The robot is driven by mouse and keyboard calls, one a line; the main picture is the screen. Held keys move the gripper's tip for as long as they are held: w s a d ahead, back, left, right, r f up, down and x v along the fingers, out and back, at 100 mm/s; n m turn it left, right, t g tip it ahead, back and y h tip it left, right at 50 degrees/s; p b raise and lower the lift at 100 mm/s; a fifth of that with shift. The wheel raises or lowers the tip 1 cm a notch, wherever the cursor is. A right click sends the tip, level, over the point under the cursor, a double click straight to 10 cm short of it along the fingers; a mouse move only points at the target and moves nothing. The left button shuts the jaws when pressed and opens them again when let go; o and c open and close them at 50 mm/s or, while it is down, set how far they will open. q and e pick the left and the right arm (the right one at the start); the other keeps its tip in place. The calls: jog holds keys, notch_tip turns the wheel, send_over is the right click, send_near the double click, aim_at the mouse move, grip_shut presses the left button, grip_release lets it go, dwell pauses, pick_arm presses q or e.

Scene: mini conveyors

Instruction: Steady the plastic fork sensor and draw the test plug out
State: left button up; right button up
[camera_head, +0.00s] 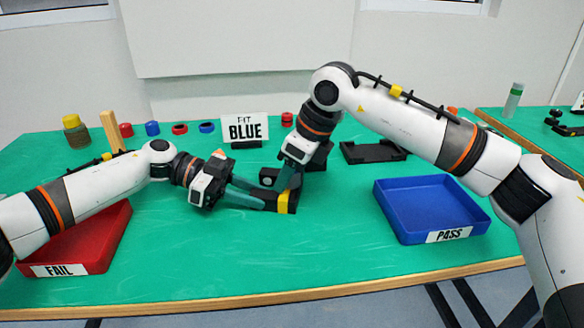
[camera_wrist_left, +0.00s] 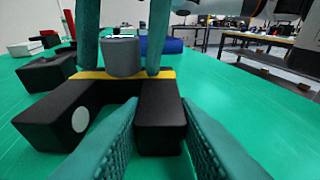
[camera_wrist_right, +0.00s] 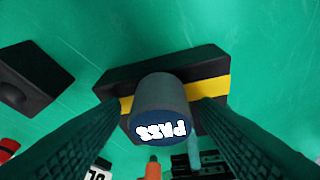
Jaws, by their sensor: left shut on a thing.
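The fork sensor (camera_head: 283,204) is a black U-shaped block with a yellow band, lying on the green table. In the left wrist view its prongs (camera_wrist_left: 160,118) point towards the camera. My left gripper (camera_head: 262,197) is shut on one prong, a finger on each side. The test plug (camera_wrist_left: 124,57) is a grey cylinder standing upright at the yellow band. Its dark blue end, lettered PASS, faces the right wrist camera (camera_wrist_right: 160,112). My right gripper (camera_wrist_right: 161,108) is open around the plug, with a gap on each side. The plug's lower end is hidden.
A blue PASS tray (camera_head: 425,202) stands at right, and a red FAIL tray (camera_head: 113,236) at left beneath my left arm. A FIT BLUE sign (camera_head: 245,128), small red and blue parts, and a black holder (camera_head: 373,152) stand at the back. The table's front middle is clear.

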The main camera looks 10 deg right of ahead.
jog(key=c, duration=0.9)
jog(key=shift+c, duration=0.2)
jog(key=shift+r, duration=0.25)
jog(key=shift+r, duration=2.05)
pick_arm(q)
jog(key=o, duration=0.9)
jog(key=shift+c, duration=0.2)
